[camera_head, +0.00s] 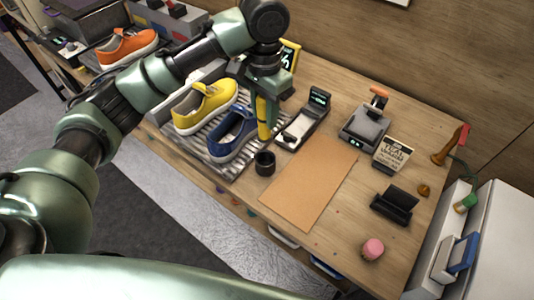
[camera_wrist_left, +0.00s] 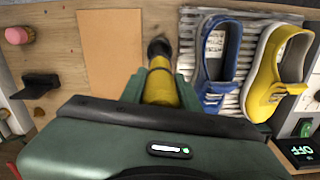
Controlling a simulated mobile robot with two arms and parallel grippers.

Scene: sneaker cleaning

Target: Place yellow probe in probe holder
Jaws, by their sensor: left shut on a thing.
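The yellow probe (camera_head: 263,122) is held in my left gripper (camera_head: 265,93), pointing down, and it also shows in the left wrist view (camera_wrist_left: 160,88). A small black round cup (camera_head: 264,168), which looks like the probe holder, stands on the table just below the probe's lower end in the head view. In the wrist view the cup (camera_wrist_left: 160,46) lies just beyond the probe's far end, partly hidden by it. The probe looks above the cup; the exact gap cannot be told. My right gripper is not in view.
A blue shoe (camera_head: 233,136) and a yellow shoe (camera_head: 205,106) lie on a ridged grey rack left of the probe. A dark device with a screen (camera_head: 303,120) stands right of it. An orange-brown mat (camera_head: 310,183) lies clear to the right of the cup.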

